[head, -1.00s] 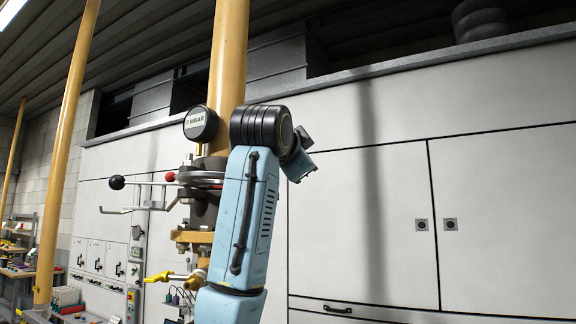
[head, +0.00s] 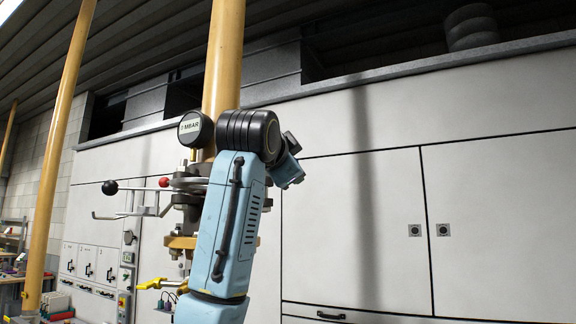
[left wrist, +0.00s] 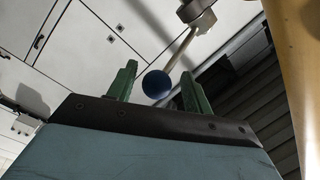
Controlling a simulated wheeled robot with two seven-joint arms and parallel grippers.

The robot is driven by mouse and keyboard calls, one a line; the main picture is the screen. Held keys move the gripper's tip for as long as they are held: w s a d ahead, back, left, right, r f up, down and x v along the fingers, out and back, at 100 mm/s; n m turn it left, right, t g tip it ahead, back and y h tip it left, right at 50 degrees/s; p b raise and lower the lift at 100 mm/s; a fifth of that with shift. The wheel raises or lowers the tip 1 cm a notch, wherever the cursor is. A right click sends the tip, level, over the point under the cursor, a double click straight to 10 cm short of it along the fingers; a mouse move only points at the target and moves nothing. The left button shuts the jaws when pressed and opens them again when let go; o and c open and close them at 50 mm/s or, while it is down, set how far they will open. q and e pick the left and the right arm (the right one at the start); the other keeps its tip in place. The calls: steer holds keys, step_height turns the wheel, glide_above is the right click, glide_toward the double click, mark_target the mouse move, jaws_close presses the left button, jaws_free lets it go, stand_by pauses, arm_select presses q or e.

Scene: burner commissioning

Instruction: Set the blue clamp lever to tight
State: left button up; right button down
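The blue ball knob (left wrist: 157,85) of the clamp lever shows in the left wrist view, on a pale rod (left wrist: 181,47) that runs up to a bracket. My left gripper (left wrist: 158,69) is open, with one green finger on each side of the knob. A gap shows at the left finger; the knob is very near the right finger, and I cannot tell whether they touch. In the head view, my blue arm (head: 234,220) stands in front of the pipe fittings and hides the blue lever and the fingers. My right gripper is not in view.
A yellow pipe (head: 224,60) carries a round gauge (head: 195,129) and flanged fittings. Levers with a black ball (head: 110,187) and a red ball (head: 165,182) stick out left. A yellow handle (head: 150,284) is lower. White cabinets (head: 365,220) stand behind.

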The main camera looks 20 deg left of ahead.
arm_select(q)
steer(key=shift+d, duration=0.1)
steer(key=shift+s, duration=0.25)
steer(key=s+d+b, duration=0.2)
steer(key=s+b, duration=0.2)
steer(key=s, duration=0.8)
steer(key=shift+s+b, duration=0.3)
steer(key=shift+s, duration=0.05)
steer(key=shift+c, duration=0.4)
